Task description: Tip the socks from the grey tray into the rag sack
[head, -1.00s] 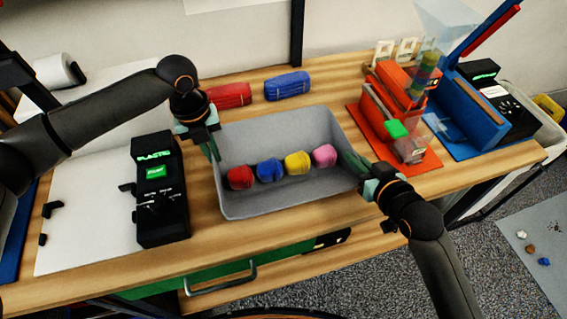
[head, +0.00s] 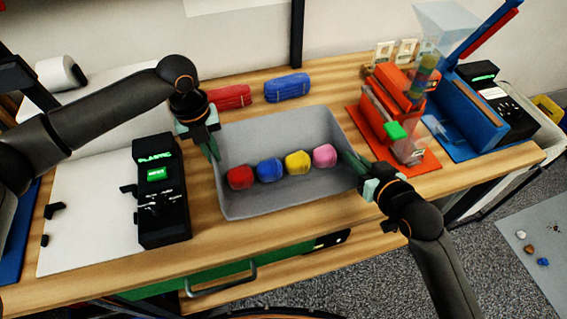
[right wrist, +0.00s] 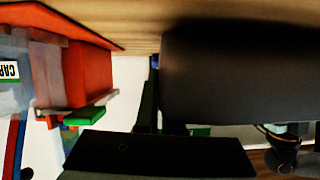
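The grey tray (head: 255,205) sits at the middle of the wooden table. A red sock (head: 240,177), a blue sock (head: 270,169), a yellow sock (head: 298,161) and a pink sock (head: 324,155), all balled up, lie in a row inside it. My left gripper (head: 213,149) is shut on its left wall. My right gripper (head: 356,163) is shut on its right wall. In the right wrist view a dark surface, seemingly the tray (right wrist: 240,80), fills much of the picture. I cannot make out the rag sack in any view.
A black device (head: 162,200) with a green screen stands left of the tray. Red (head: 232,96) and blue (head: 288,87) rolls lie behind it. An orange machine (head: 395,110) stands close on the right, with a blue one (head: 470,110) beyond. A drawer handle (head: 222,284) is below.

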